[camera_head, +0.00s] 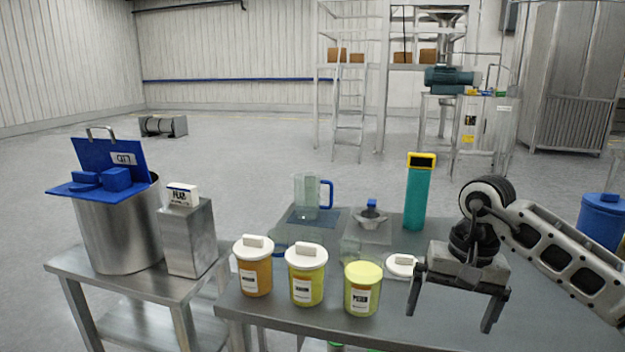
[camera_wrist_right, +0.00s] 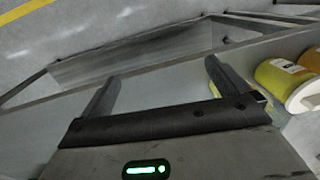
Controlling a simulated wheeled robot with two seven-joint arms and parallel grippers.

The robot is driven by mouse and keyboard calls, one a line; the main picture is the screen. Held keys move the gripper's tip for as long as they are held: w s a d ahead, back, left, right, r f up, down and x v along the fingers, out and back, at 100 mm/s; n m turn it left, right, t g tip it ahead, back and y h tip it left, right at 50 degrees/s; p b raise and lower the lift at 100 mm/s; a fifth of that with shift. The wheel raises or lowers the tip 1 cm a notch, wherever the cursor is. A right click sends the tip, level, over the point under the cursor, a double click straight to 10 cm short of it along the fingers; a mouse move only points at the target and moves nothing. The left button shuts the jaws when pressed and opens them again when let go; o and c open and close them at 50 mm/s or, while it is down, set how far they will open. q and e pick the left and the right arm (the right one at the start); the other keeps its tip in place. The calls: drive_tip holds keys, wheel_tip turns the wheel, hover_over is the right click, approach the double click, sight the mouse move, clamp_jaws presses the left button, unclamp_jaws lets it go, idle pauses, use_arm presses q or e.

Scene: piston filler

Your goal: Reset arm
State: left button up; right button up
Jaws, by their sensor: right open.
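My right gripper (camera_head: 455,300) is open and empty above the right part of the steel table (camera_head: 390,331), to the right of the jars. In the right wrist view its two fingers (camera_wrist_right: 162,72) stand apart with nothing between them. The nearest jar (camera_head: 362,290) is yellow and shows no white lid. A white lid (camera_head: 402,265) lies on the table between that jar and my gripper. Two more labelled jars with white lids, one yellow (camera_head: 305,276) and one orange (camera_head: 254,268), stand to the left. My left gripper is out of view.
A clear jug with a blue handle (camera_head: 326,195), a small metal piece with a blue top (camera_head: 371,214) and a teal cylinder (camera_head: 416,195) stand behind the jars. A steel pot (camera_head: 118,235) with a blue lid and a metal box (camera_head: 188,238) occupy the left table.

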drive_tip(key=s+a+f+m+g+y, duration=0.1)
drive_tip(key=s+a+f+m+y, duration=0.2)
drive_tip(key=a, duration=0.5)
drive_tip(key=s+a+f+m+g+y, duration=0.1)
drive_tip(key=s+a+f+m+y, duration=0.1)
drive_tip(key=a+y, duration=0.5)
drive_tip(key=s+a+r+m+t+y, duration=0.4)
drive_tip(key=a+m+y, duration=0.45)
drive_tip(key=m, duration=0.75)
drive_tip(key=w+d+f+m+t+h, duration=0.1)
drive_tip(key=d+f+m+t+h, duration=0.15)
drive_tip(key=m+t, duration=0.45)
drive_tip(key=w+d+f+m+t+h, duration=0.1)
drive_tip(key=d+f+m+t+h, duration=0.2)
drive_tip(key=m, duration=0.9)
drive_tip(key=w+d+f+m+t+h, duration=0.15)
drive_tip(key=d+m+t+h, duration=0.3)
drive_tip(key=m, duration=0.45)
drive_tip(key=s+d+f+m+g+h, duration=0.3)
drive_tip(key=s+f+m, duration=0.3)
drive_tip(key=f+m, duration=0.2)
drive_tip(key=s+d+f+m+g+h, duration=0.3)
drive_tip(key=s+f+m, duration=0.4)
drive_tip(key=f+m, duration=0.1)
drive_tip(key=shift+s+d+f+m+h, duration=0.2)
drive_tip(key=shift+f+m+h, duration=0.15)
drive_tip(key=shift+m, duration=0.25)
